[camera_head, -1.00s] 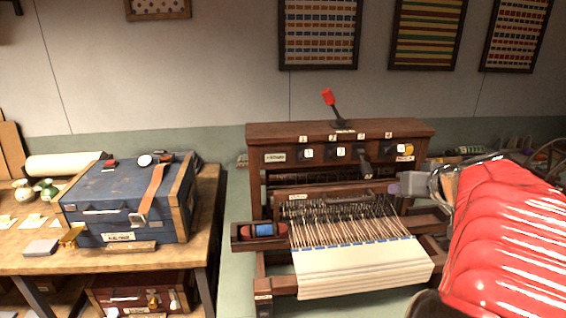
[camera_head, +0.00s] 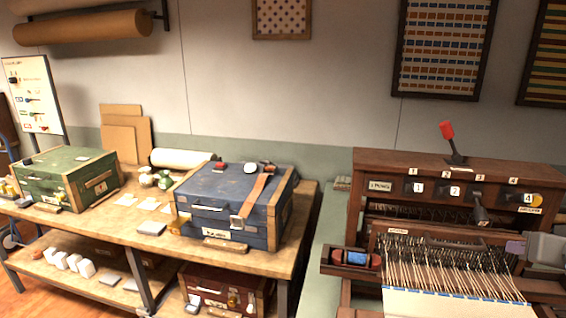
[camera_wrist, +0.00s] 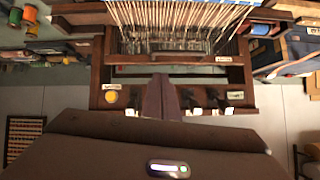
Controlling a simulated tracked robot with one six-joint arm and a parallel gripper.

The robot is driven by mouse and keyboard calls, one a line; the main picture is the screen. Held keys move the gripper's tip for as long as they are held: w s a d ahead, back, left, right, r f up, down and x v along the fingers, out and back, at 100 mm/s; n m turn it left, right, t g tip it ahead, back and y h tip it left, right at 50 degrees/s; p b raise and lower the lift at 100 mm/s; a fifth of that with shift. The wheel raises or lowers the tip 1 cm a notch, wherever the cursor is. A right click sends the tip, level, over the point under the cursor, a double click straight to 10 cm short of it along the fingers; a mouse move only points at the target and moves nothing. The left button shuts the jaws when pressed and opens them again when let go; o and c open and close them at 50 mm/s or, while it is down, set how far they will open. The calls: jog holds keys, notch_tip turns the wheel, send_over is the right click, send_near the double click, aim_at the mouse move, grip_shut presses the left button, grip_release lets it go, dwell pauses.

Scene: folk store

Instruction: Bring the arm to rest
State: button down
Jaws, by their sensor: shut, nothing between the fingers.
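My gripper (camera_head: 516,248) shows only in part at the right edge of the head view, in front of the right side of the wooden loom (camera_head: 440,172). Its grey body runs out of the frame. In the wrist view, my gripper (camera_wrist: 162,82) has its two fingers together with nothing between them. The loom (camera_wrist: 178,73) appears upside down there, with its labelled front panel behind the fingers. I cannot tell whether the fingertips touch the loom. The rest of my arm is out of the head view.
A workbench (camera_head: 115,225) on the left carries a blue case (camera_head: 222,200) and a green case (camera_head: 60,180). A red case (camera_head: 222,290) sits below. A red-knobbed lever (camera_head: 447,132) rises from the loom's top. A narrow gap separates bench and loom.

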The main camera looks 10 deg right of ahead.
jog(key=w+a+f+n+y, duration=0.1)
jog(key=w+a+n, duration=0.3)
jog(key=a, duration=0.5)
jog(key=w+a+n+y, duration=0.2)
jog(key=w+a, duration=0.5)
jog(key=a, duration=0.2)
jog(key=s+a+f+g, duration=0.2)
jog(key=s+a+f, duration=0.2)
jog(key=s+a, duration=0.4)
jog(key=s+a+f+g, duration=0.3)
jog(key=s+a+f, duration=0.2)
jog(key=s+a, duration=0.4)
jog(key=shift+a+f, duration=0.3)
jog(key=shift+a, duration=0.45)
